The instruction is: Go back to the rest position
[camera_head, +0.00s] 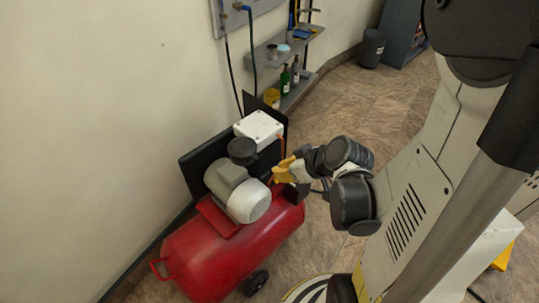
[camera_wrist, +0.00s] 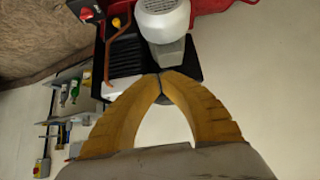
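My gripper (camera_head: 284,171) is at the right side of a red air compressor (camera_head: 225,255) in the head view. In the wrist view my gripper (camera_wrist: 160,74) has its two yellow fingers curved together with their tips meeting, and I see nothing held between them. The compressor's grey-white motor (camera_head: 238,191) and white box (camera_head: 259,128) sit above the tank, close to the fingers. The motor also shows in the wrist view (camera_wrist: 163,22), beyond the fingertips. I cannot tell whether the fingers touch the compressor. My arm comes in from the right.
The compressor stands beside a pale wall (camera_head: 95,120). Wall shelves (camera_head: 290,48) with bottles, and hoses hanging from a panel, are behind it. A dark bin (camera_head: 371,48) stands farther back. Tiled floor (camera_head: 375,110) between compressor and bin is clear.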

